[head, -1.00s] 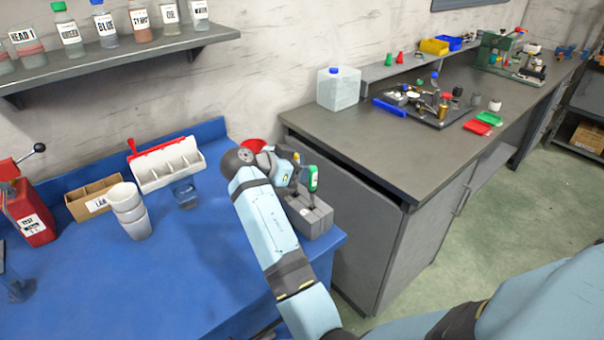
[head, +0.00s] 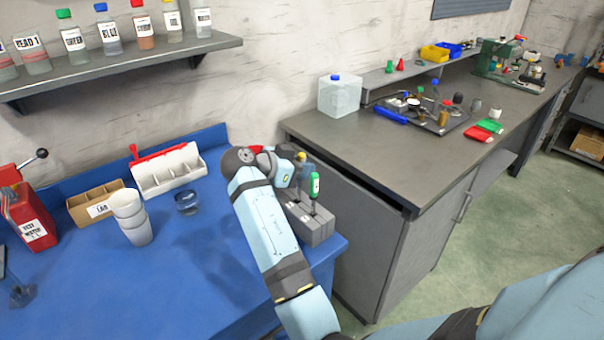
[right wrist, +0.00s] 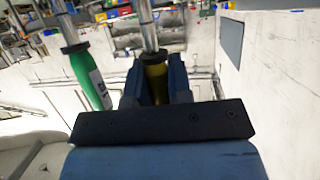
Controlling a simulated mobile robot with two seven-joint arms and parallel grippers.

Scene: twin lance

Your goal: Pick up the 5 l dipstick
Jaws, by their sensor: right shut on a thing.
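My right gripper (right wrist: 154,90) is shut on a yellow-handled dipstick (right wrist: 155,78), with a black collar and a metal rod, in the right wrist view. In the head view the right gripper (head: 297,166) is above the grey block (head: 312,228) at the blue table's right corner, and a bit of yellow handle (head: 300,157) shows at it. A green-handled dipstick (head: 314,186) with a white label stands just beside it, also in the right wrist view (right wrist: 88,78). I cannot read the volume on either handle. My left gripper is not in view.
A grey workbench (head: 390,160) stands close on the right. A bottle shelf (head: 120,62) is above.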

